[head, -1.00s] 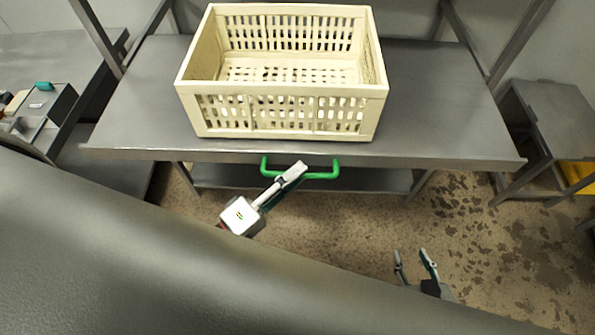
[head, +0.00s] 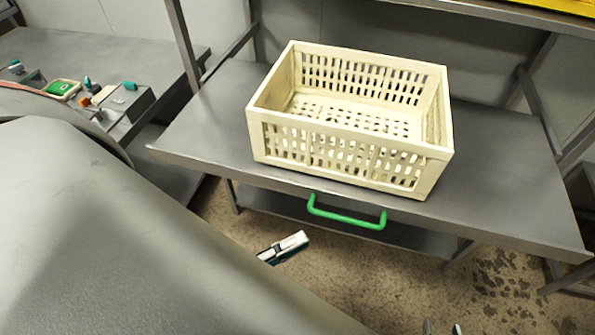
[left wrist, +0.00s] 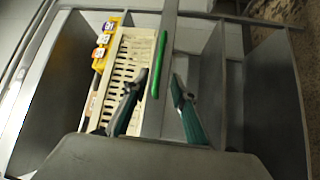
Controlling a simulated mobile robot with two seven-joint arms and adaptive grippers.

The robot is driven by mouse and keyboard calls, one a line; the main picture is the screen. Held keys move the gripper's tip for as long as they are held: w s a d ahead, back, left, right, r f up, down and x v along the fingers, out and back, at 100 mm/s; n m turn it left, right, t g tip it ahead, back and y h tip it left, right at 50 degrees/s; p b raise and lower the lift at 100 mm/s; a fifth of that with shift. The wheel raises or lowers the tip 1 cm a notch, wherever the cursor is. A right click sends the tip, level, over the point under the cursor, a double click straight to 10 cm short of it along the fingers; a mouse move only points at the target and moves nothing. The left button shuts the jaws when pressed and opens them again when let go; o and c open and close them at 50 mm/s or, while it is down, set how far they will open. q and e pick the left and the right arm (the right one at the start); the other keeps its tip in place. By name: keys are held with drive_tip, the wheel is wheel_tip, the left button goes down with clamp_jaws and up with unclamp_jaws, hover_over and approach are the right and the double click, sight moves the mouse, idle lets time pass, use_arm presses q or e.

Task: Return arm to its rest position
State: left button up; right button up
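My left gripper (head: 290,244) shows edge-on in the head view, below and in front of the table's front edge, apart from the green handle (head: 346,217). In the left wrist view its two fingers (left wrist: 155,84) are spread with nothing between their tips; the green handle (left wrist: 159,62) lies beyond them. The large dark grey rounded body at lower left hides most of the left arm. My right gripper (head: 442,327) shows only as two separated fingertips at the bottom edge of the head view, with nothing between them.
A cream slotted crate (head: 340,160) stands on the grey metal table (head: 205,140) and looks empty. The wrist view also shows the crate (left wrist: 121,70). A side bench (head: 90,50) at left holds a grey box (head: 124,103) and small items. Floor is open below the table front.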

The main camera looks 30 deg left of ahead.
use_arm(q)
drive_tip(key=w+d+f+m+g+y, duration=0.1)
drive_tip(key=w+d+f+m+g, duration=0.2)
drive_tip(key=w+d+f+m, duration=0.55)
drive_tip(key=s+a+f+m+g+y, duration=0.2)
drive_tip(key=a+f+m+y, duration=0.4)
drive_tip(key=a+f, duration=0.3)
drive_tip(key=shift+s+a+f+g, duration=0.25)
drive_tip(key=shift+a+g, duration=0.35)
drive_tip(key=shift+a, duration=0.4)
